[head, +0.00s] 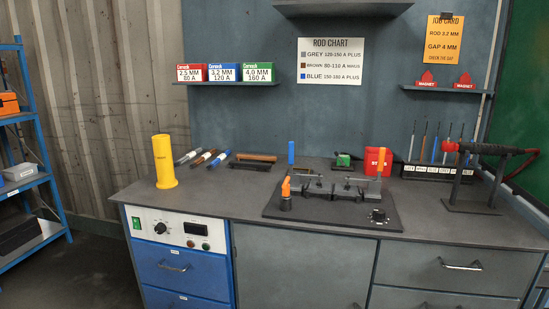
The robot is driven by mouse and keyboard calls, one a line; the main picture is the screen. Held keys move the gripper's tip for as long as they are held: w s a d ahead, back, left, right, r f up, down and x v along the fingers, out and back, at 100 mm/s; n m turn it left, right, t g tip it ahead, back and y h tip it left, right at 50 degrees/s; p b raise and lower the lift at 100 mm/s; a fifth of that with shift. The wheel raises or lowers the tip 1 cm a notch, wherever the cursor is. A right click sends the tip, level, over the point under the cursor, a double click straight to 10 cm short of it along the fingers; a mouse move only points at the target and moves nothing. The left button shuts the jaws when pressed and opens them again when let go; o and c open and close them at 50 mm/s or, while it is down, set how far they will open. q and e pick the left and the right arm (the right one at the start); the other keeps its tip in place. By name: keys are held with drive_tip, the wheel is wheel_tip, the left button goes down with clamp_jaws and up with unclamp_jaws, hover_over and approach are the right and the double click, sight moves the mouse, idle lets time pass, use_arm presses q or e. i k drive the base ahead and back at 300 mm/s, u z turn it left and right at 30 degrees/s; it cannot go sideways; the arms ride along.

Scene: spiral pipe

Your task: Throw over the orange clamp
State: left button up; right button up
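A dark welding fixture (330,210) lies on the grey bench top. An upright orange handle (381,162) stands at its right end, in front of a red box; this looks like the orange clamp. An upright blue handle (291,152) stands at the fixture's left end. A smaller, slightly tilted orange piece (286,188) stands on a dark base at the fixture's front left. Metal arms lie across the fixture, too small to make out fully. Neither of my grippers is in the head view.
A yellow cylinder (164,162) stands on the left of the bench. Several rods and a brown-handled tool (255,158) lie behind. A red box (373,160) stands behind the fixture. A torch on a stand (471,190) and a rod rack (427,172) are right. The front left bench top is clear.

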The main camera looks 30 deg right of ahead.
sight(381, 160)
drive_tip(key=u, duration=1.15)
drive_tip(key=k, duration=1.45)
drive_tip(key=z, duration=2)
drive_tip(key=i, duration=0.5)
drive_tip(key=u, duration=1.05)
drive_tip(key=i, duration=0.5)
drive_tip(key=z, duration=2.2)
drive_tip(key=i, duration=0.3)
drive_tip(key=u, duration=0.15)
